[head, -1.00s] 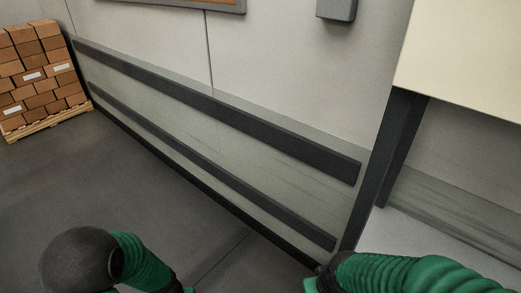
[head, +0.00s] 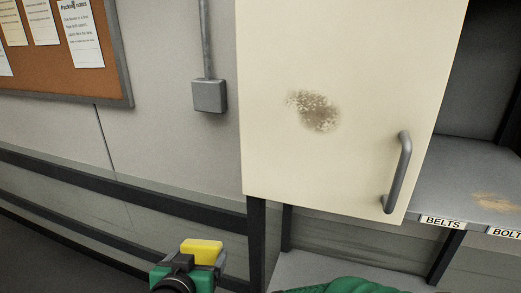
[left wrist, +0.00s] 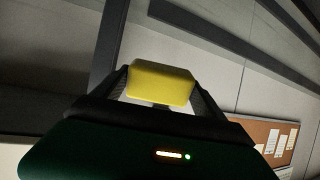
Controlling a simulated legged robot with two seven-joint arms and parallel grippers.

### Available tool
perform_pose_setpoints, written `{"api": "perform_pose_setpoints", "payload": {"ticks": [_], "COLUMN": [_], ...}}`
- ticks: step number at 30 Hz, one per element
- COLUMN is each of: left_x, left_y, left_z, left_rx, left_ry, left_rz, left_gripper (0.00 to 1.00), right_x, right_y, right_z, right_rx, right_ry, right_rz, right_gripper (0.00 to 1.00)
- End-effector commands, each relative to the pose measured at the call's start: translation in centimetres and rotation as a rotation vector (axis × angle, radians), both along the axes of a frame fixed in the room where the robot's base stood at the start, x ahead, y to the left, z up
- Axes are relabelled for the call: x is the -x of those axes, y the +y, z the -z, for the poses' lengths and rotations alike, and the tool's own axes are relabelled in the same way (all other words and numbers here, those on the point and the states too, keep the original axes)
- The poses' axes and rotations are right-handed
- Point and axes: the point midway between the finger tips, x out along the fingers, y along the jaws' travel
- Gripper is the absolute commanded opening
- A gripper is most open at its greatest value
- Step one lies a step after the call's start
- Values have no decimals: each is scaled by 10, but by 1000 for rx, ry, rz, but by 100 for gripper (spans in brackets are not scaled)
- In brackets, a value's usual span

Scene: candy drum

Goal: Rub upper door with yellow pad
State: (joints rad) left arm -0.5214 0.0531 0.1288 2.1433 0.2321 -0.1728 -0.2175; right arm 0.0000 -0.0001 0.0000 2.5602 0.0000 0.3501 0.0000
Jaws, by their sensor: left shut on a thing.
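The upper door (head: 345,60) is a cream cabinet door in the head view, with a grey bar handle (head: 398,172) at its lower right. A brown, speckled smudge (head: 314,110) marks the middle of the door. My left gripper (head: 206,255) is low in the head view, below and left of the door. It is shut on the yellow pad (head: 201,247), apart from the door. The left wrist view also shows the yellow pad (left wrist: 160,83) between the two fingers. My right gripper is not in view; only a green arm part shows at the bottom.
A grey wall box with a conduit (head: 209,96) is left of the door. A corkboard (head: 60,60) hangs at the upper left. A shelf (head: 460,180) with a brownish patch and labels "BELTS" and "BOLT" is at the right. Dark rails (head: 150,190) run along the wall.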

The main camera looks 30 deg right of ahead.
Motion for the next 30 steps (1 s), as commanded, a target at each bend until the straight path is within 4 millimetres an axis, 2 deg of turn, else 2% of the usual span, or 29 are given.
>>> {"api": "perform_pose_setpoints", "payload": {"ticks": [1,5,8,12,15,18,22,26,30], "left_x": [6,27,47,83,110,129,141,139,132], "left_y": [-8,-30,-43,-60,-69,-74,-75,-78,-84], "left_z": [-28,-88,-141,-226,-277,-311,-328,-325,-322], "left_rx": [21,83,136,215,261,289,306,309,309], "left_ry": [-31,-108,-168,-253,-296,-325,-338,-342,-343], "left_rz": [19,70,109,168,207,235,251,252,249], "left_gripper": [49,49,49,49,49,49,49,49,49], "right_x": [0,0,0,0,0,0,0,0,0], "right_y": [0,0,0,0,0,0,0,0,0], "right_z": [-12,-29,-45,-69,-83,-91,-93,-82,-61], "right_rx": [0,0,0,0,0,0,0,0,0], "right_ry": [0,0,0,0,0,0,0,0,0], "right_rz": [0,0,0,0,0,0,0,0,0], "right_gripper": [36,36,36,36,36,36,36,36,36]}}
